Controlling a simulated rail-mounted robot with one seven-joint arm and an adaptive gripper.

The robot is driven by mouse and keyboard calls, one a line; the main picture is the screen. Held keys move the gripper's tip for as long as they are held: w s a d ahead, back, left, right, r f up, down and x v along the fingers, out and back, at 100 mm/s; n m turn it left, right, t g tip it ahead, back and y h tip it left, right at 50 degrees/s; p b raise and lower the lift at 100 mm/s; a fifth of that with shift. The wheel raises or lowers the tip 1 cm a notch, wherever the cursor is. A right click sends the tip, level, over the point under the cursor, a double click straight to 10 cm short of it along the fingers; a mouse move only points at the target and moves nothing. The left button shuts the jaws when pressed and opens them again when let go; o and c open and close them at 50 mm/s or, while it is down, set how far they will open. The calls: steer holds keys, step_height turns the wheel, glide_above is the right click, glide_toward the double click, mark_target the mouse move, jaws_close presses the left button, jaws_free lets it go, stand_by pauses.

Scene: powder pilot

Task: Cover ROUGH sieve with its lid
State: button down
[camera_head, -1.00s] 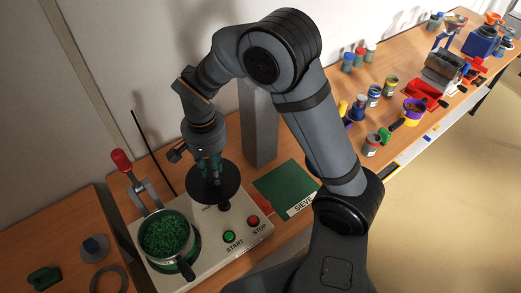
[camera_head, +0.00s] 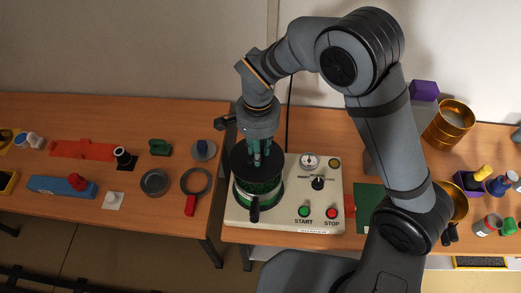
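My gripper (camera_head: 257,162), pointing down, is shut on the knob of a dark round lid (camera_head: 241,163). The lid is over the back part of the sieve (camera_head: 262,198), which sits on the left side of the beige machine. A strip of the sieve's green granules shows below the lid's front edge, and the sieve's dark handle (camera_head: 254,212) points to the front. The lid looks a little above and behind the sieve; the exact gap cannot be told. The lid and gripper hide the sieve's back. No ROUGH label is readable.
The beige machine (camera_head: 285,218) has a green START button (camera_head: 304,211), a red STOP button (camera_head: 331,213) and a dial (camera_head: 310,161). A grey dish (camera_head: 155,182) and a ring with a red handle (camera_head: 190,205) lie on the left table. A green mat (camera_head: 368,200) lies to the right.

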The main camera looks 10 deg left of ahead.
steer(key=shift+d, duration=0.3)
steer(key=shift+a+f+b, duration=0.1)
steer(key=shift+a+b, duration=0.05)
steer(key=shift+b, duration=0.3)
step_height(320, 180, down, 6)
steer(key=b, duration=0.5)
steer(key=shift+r+b, duration=0.2)
steer(key=shift+b, duration=0.15)
steer(key=shift+f+b, duration=1.15)
steer(key=shift+b, duration=0.25)
steer(key=c, duration=1.4)
jaws_free()
steer(key=shift+r, duration=0.1)
steer(key=shift+o, duration=0.3)
